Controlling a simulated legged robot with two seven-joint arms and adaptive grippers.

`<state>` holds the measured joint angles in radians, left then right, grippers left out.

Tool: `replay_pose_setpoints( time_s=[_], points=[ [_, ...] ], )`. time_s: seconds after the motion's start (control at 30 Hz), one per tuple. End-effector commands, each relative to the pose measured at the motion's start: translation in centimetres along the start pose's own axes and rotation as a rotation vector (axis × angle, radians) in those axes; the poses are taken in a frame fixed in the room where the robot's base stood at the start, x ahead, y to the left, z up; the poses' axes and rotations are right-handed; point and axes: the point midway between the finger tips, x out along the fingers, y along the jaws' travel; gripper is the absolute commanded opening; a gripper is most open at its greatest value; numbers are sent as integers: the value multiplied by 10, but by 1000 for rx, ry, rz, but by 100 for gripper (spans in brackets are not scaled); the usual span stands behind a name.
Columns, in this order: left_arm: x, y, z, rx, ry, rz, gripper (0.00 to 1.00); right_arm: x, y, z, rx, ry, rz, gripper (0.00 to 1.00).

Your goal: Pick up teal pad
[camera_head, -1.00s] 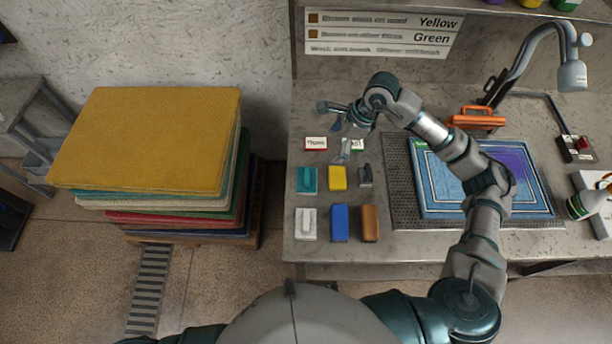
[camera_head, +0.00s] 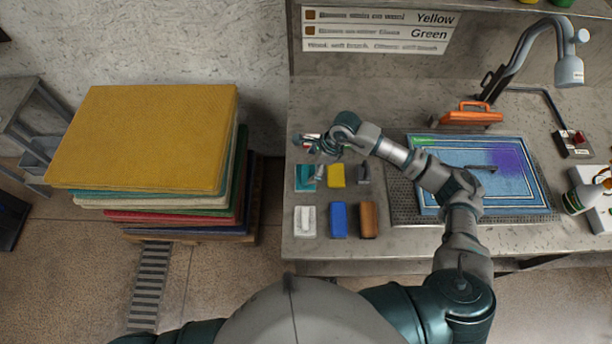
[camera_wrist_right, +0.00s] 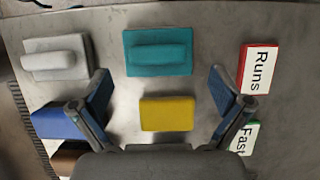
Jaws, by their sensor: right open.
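The teal pad (camera_head: 306,178) lies on the grey table at the left of the pad group, and a gripper finger partly covers it in the head view. In the right wrist view the teal pad (camera_wrist_right: 157,52) shows whole, with a raised grip bar on top. My right gripper (camera_head: 311,163) is above the table at the pad's far side. In the wrist view its fingers (camera_wrist_right: 160,78) are spread wide and empty, one to each side of the pad's line, apart from it. My left gripper is not in view.
A yellow pad (camera_head: 336,176) sits right beside the teal one. White (camera_head: 305,222), blue (camera_head: 339,220) and brown (camera_head: 369,220) blocks lie nearer the front edge. A "Runs" card (camera_wrist_right: 258,69) and "Fast" card (camera_wrist_right: 244,137) lie close to one finger. A blue rug (camera_head: 478,175) is at the right.

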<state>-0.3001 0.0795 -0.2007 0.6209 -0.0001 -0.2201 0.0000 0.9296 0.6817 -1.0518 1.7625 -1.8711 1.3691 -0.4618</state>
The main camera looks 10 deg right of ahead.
Motion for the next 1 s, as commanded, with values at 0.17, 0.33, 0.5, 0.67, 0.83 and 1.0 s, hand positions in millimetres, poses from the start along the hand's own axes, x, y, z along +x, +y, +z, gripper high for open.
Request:
replay_pose_setpoints(
  time_s=[0.17,0.33,0.5,0.67,0.83,1.0],
  points=[
    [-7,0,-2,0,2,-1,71,28,2,1,-1,0,3,100],
    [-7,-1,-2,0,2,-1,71,37,2,0,-1,0,1,100],
    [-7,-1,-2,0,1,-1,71,36,2,0,-1,0,1,85],
    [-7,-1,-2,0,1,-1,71,36,2,0,-1,0,1,45],
    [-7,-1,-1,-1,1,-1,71,37,2,0,-1,1,1,39],
    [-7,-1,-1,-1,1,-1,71,34,1,1,-1,1,0,39]
  ],
)
